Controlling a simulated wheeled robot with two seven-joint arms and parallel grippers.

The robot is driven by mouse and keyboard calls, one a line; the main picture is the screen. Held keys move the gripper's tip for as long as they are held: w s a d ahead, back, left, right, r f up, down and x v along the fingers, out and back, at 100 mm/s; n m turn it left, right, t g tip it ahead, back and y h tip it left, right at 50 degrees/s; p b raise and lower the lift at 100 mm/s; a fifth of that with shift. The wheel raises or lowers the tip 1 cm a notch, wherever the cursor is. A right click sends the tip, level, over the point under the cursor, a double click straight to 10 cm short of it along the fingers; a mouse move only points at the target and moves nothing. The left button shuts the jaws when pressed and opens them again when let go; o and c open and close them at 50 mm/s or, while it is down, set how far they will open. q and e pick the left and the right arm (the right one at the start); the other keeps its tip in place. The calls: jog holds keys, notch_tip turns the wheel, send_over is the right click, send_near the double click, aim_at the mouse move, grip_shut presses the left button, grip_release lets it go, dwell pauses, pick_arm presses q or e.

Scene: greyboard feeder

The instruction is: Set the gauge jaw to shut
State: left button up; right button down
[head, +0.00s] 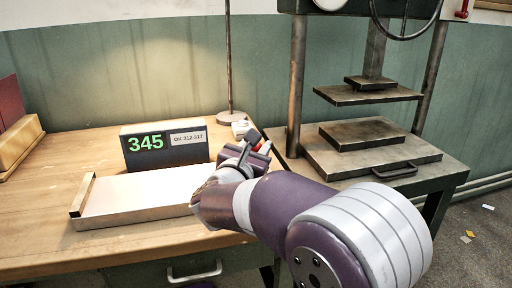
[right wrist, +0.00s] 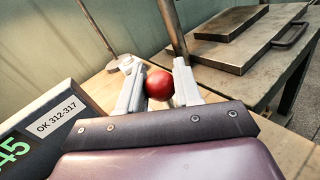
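A gauge box (head: 165,146) stands on the wooden bench, with a green 345 and a label OK 312-317. A pale flat plate (head: 135,195) with a raised bar at its left end lies in front of it. My right gripper (head: 255,150) is at the right of the box. In the right wrist view a red ball knob (right wrist: 160,85) sits between its two fingers (right wrist: 160,78) and fills the gap. The gripper looks shut on it. What the knob is fixed to is hidden, and I cannot make out a separate jaw. My left gripper is out of view.
A lamp stand (head: 230,115) rises behind the gripper. A metal press (head: 370,150) with a front handle stands on a table at the right. A yellowish block (head: 18,142) lies at the far left. The bench front (head: 60,255) is clear.

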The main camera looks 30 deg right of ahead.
jog(key=a, duration=0.2)
jog(key=w+a+b, duration=0.1)
jog(key=a, duration=0.1)
jog(key=shift+a, duration=0.35)
jog(key=c, duration=0.8)
grip_release()
jog(key=shift+a, duration=0.15)
